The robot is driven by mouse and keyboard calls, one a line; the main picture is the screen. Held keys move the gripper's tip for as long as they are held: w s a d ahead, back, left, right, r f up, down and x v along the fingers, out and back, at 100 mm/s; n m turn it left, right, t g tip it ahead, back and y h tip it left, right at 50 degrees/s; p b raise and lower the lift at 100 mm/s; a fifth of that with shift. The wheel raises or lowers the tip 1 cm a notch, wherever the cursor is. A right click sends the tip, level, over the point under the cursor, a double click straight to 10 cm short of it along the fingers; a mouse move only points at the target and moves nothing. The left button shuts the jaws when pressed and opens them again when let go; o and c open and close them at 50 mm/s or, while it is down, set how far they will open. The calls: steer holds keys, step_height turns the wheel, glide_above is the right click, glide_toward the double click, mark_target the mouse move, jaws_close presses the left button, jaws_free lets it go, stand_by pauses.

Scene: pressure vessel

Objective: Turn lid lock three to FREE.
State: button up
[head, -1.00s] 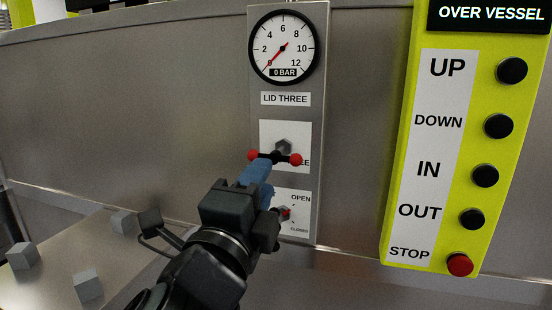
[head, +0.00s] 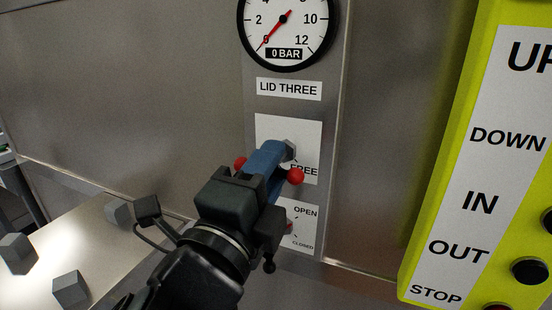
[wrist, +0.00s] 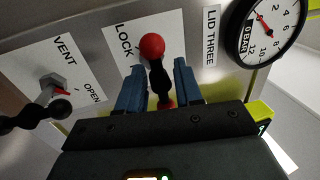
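The lid lock three handle is a dark bar with a red ball at each end (head: 295,176). It lies roughly level across a white plate (head: 300,128), where FREE reads at lower right. In the wrist view LOCK reads on the plate (wrist: 118,38), beside the handle's red ball (wrist: 151,46). My gripper (head: 275,152) has its blue fingers at the handle, hiding its middle in the head view. In the wrist view the open fingers (wrist: 159,82) stand on either side of the dark bar, with narrow gaps showing.
A gauge (head: 285,22) reading 0 BAR and a LID THREE label (head: 289,88) are above. The vent plate (head: 303,212) is just below; its handle (wrist: 52,84) shows in the wrist view. A yellow button panel (head: 440,150) stands at right. Grey cubes (head: 70,289) lie lower left.

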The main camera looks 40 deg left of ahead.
steer(key=shift+c, duration=0.5)
jaws_close()
